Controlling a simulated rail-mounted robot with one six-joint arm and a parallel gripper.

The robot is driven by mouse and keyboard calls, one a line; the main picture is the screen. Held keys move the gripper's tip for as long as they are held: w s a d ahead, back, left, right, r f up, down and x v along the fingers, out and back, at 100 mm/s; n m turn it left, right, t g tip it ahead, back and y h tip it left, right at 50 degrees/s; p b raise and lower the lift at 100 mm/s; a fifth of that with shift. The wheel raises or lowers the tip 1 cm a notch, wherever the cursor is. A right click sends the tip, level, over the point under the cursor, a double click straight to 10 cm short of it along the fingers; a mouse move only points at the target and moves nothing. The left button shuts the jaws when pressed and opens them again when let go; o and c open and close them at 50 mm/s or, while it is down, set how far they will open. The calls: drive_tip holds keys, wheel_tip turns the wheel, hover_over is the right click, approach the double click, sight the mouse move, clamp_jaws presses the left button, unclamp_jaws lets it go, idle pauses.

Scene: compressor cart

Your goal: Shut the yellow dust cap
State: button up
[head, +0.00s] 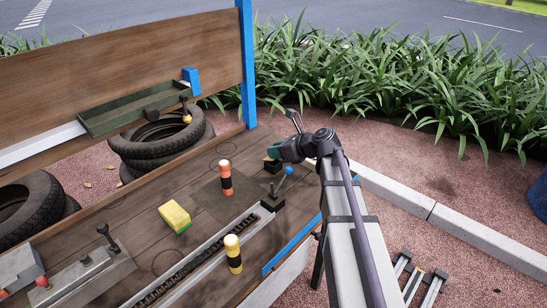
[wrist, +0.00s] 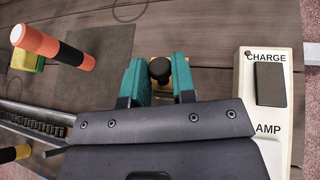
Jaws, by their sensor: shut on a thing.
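My gripper (wrist: 158,82) has its teal fingers to either side of a round black knob (wrist: 160,70) in the wrist view and is shut on it. In the head view my gripper (head: 276,154) is low over the right end of the bench, by a small black block (head: 272,166). No yellow dust cap can be clearly made out there.
A blue-knobbed lever (head: 285,176) stands close to the gripper. An orange-and-black handle (head: 226,178), a yellow sponge (head: 174,217) and a yellow-and-black handle (head: 233,254) are on the bench. A white CHARGE/AMP box (wrist: 266,130) is to the right of the fingers.

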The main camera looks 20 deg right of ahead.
drive_tip(key=t+b, duration=0.1)
drive_tip(key=b, duration=0.1)
drive_tip(key=f+t+y+b, duration=0.1)
drive_tip(key=b, duration=0.1)
drive_tip(key=s+f+y+b, duration=0.1)
drive_tip(key=b, duration=0.1)
drive_tip(key=shift+s+d+f+n+t, duration=0.1)
drive_tip(key=shift+d+f+n+t, duration=0.2)
drive_tip(key=shift+t, duration=0.1)
drive_tip(key=shift+s+d+t+y+b, duration=0.1)
drive_tip(key=shift+t+y+b, duration=0.5)
drive_tip(key=shift+b, duration=0.55)
drive_tip(key=shift+r, duration=0.1)
drive_tip(key=o, duration=0.9)
drive_tip(key=shift+s, duration=0.1)
drive_tip(key=v, duration=1)
drive_tip(key=shift+s+d, duration=0.25)
drive_tip(key=shift+d, duration=0.05)
